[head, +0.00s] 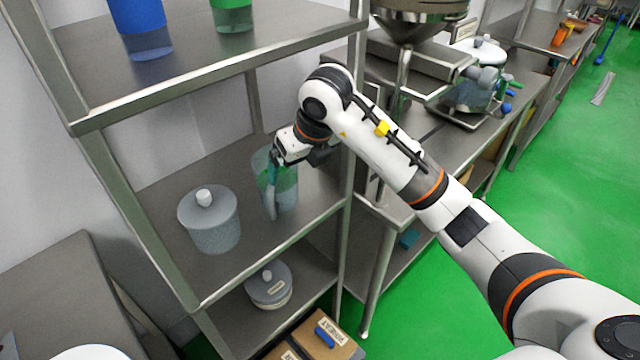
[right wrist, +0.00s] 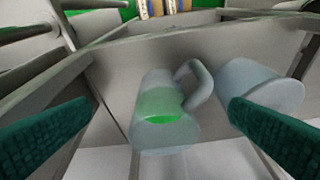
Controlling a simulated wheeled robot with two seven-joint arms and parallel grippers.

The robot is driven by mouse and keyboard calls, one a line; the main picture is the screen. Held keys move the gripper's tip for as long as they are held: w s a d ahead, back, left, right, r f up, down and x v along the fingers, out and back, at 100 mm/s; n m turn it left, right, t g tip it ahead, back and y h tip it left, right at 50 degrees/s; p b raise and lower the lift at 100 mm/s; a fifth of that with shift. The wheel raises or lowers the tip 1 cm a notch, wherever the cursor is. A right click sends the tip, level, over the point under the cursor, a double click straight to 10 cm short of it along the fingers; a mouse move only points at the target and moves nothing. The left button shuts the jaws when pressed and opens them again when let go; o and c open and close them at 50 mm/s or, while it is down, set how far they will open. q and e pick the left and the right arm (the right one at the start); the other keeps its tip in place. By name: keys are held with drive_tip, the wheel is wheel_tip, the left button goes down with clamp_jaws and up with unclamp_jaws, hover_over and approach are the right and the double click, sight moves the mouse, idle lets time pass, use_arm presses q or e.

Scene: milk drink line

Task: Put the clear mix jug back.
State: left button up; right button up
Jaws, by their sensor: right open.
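The clear mix jug (head: 284,192) stands on the middle shelf, near its right end, partly hidden behind my gripper in the head view. In the right wrist view the jug (right wrist: 160,105) shows with its handle towards the upper right and a green patch inside; I cannot tell whether that is liquid or the floor seen through it. My right gripper (head: 273,168) is at the upper part of the jug. Its green fingers (right wrist: 160,108) are spread wide on either side of the jug, with gaps showing. My left gripper is not in view.
A grey lidded canister (head: 210,222) stands left of the jug, and another (head: 268,286) is on the shelf below. The upper shelf (head: 190,70) holds a blue and a green container. A metal shelf post (head: 350,150) is close to my right arm.

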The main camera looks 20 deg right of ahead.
drive_tip(key=s+d+b, duration=0.1)
drive_tip(key=s+d, duration=0.1)
drive_tip(key=s, duration=0.3)
drive_tip(key=shift+s, duration=0.4)
drive_tip(key=shift+a, duration=0.1)
